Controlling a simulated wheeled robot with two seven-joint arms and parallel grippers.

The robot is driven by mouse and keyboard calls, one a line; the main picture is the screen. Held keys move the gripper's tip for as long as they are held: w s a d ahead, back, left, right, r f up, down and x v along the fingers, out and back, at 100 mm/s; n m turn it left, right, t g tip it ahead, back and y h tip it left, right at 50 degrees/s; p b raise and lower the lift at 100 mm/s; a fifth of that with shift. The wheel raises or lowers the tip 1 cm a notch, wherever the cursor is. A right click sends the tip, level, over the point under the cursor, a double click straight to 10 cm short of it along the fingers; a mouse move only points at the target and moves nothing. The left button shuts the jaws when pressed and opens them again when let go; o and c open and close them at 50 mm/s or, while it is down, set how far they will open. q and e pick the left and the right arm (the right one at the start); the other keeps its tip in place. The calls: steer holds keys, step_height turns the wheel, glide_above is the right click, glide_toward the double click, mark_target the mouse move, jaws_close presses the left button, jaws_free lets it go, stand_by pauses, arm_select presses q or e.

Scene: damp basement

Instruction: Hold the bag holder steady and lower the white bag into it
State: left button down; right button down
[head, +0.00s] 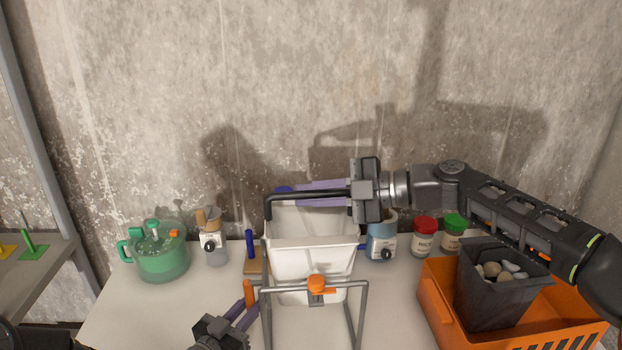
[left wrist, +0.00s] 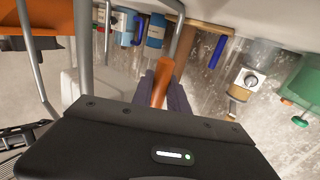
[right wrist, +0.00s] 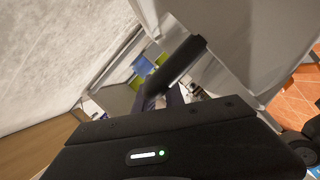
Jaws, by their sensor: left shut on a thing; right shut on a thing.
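The white bag (head: 312,259) hangs upright, its lower part behind the front crossbar of the grey tubular bag holder (head: 361,314). I cannot tell how deep it sits. The holder has an orange knob (head: 316,284) in front and an orange grip (head: 248,290) on its left side. My left gripper (head: 247,306) is shut on that orange grip, which also shows between its fingers in the left wrist view (left wrist: 162,88). My right gripper (head: 302,191) is shut on the bag's black handle (head: 300,195), also seen in the right wrist view (right wrist: 180,62). The bag's far side is hidden.
A green kettle-like pot (head: 163,256) and a small jar (head: 215,248) stand at left on the white table (head: 120,310). A blue-white canister (head: 382,240) and red- and green-lidded jars (head: 424,238) stand right. An orange crate (head: 436,297) with a black stone-filled pot (head: 490,300) is front right.

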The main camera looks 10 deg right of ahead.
mark_target(356, 231)
steer(key=shift+f, duration=4.3)
steer(key=c, duration=1.3)
jaws_free()
steer(key=shift+c, duration=0.2)
steer(key=v, duration=1.2)
arm_select(q)
steer(key=c, duration=1.2)
jaws_free()
